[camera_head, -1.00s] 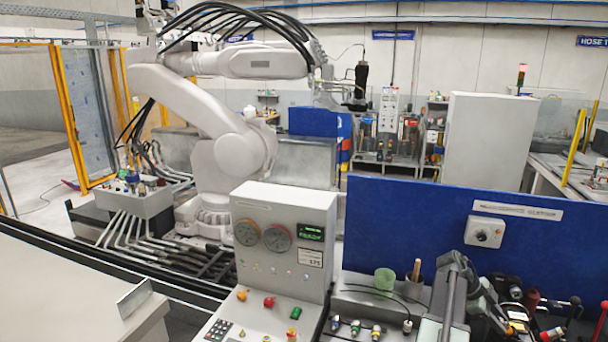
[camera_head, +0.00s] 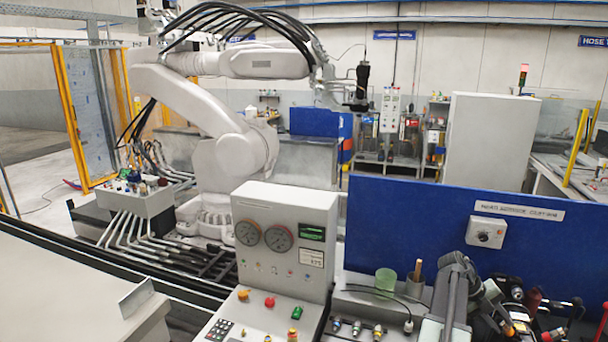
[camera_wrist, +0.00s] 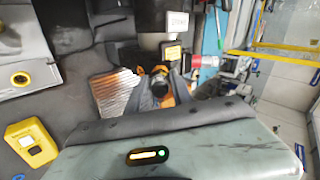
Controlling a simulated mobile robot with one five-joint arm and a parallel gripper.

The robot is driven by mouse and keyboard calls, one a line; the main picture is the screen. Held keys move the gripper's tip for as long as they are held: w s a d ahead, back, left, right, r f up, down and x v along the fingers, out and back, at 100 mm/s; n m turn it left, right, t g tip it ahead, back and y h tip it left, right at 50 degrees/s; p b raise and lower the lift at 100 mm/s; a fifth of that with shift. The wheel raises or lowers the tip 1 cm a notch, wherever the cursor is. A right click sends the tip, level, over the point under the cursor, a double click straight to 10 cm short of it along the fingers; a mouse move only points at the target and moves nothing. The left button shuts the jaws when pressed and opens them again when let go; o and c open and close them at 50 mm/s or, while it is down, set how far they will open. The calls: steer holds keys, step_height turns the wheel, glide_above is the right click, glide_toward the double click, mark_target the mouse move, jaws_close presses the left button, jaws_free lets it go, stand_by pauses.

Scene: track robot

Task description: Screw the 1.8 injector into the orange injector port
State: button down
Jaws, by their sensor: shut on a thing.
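My gripper (camera_wrist: 160,88) shows in the wrist view, its grey fingers closed around a small dark, round-ended piece (camera_wrist: 160,85), seen end-on. I take it for the injector; its marking cannot be read. Orange shows just behind and beside the fingers, but I cannot tell whether it belongs to the port, or whether the piece touches it. A ring with orange-yellow edging and a dark centre (camera_wrist: 20,79) sits on a grey plate at the left. In the head view my arm stands at the lower right; my fingertips cannot be made out there.
Several small fittings (camera_head: 357,328) lie on the grey bench beside a green cup (camera_head: 386,280). A blue panel (camera_head: 400,225) stands behind them. Dark tools crowd the bench at right. A yellow box (camera_wrist: 31,143) and a ribbed silvery pad (camera_wrist: 115,92) are near my gripper.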

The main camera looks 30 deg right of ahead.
steer(key=shift+m, duration=1.2)
steer(key=c, duration=1.1)
jaws_free()
steer(key=shift+c, duration=0.9)
steer(key=shift+r, duration=0.1)
steer(key=n, duration=0.4)
steer(key=shift+n, duration=0.4)
steer(key=n, duration=0.7)
